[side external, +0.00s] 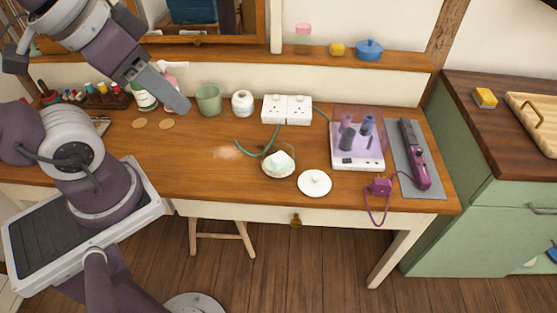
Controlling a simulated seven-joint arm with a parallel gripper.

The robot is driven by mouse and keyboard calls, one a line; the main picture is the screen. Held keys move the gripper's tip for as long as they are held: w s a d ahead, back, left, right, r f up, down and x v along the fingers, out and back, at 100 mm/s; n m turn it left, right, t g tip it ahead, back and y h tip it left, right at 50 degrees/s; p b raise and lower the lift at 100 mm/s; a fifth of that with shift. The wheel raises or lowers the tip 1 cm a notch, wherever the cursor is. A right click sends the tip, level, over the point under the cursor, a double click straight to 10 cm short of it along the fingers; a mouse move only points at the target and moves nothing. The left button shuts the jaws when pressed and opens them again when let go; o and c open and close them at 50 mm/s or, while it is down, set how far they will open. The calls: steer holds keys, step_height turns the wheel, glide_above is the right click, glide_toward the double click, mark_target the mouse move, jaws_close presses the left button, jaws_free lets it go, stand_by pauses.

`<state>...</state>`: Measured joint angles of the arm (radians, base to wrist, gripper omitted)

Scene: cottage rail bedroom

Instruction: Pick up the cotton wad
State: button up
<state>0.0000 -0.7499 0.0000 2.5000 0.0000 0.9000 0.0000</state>
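A white, slightly greenish lump that looks like the cotton wad (281,159) sits in a small round dish (266,170) near the middle of the wooden desk. A round white lid (314,183) with a knob lies apart, to the right of the dish. My gripper (178,102) is raised over the back left of the desk, well to the left of the dish, and touches neither. Its fingers overlap in this view, so I cannot tell whether they are open.
A green cup (208,99), a white jar (243,103) and white sockets (287,109) stand along the back. A green cord runs near the dish. A hair-roller set (357,142) and purple styling iron (414,155) are at right.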

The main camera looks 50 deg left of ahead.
steer(key=g, duration=0.5)
glide_above(279, 156)
steer(key=s, duration=0.1)
step_height(279, 156, down, 20)
steer(key=r, duration=0.1)
steer(key=shift+g, duration=0.3)
steer(key=f, duration=1.1)
steer(key=w+f, duration=0.1)
steer(key=f, duration=0.4)
steer(key=shift+f, duration=0.3)
jaws_close()
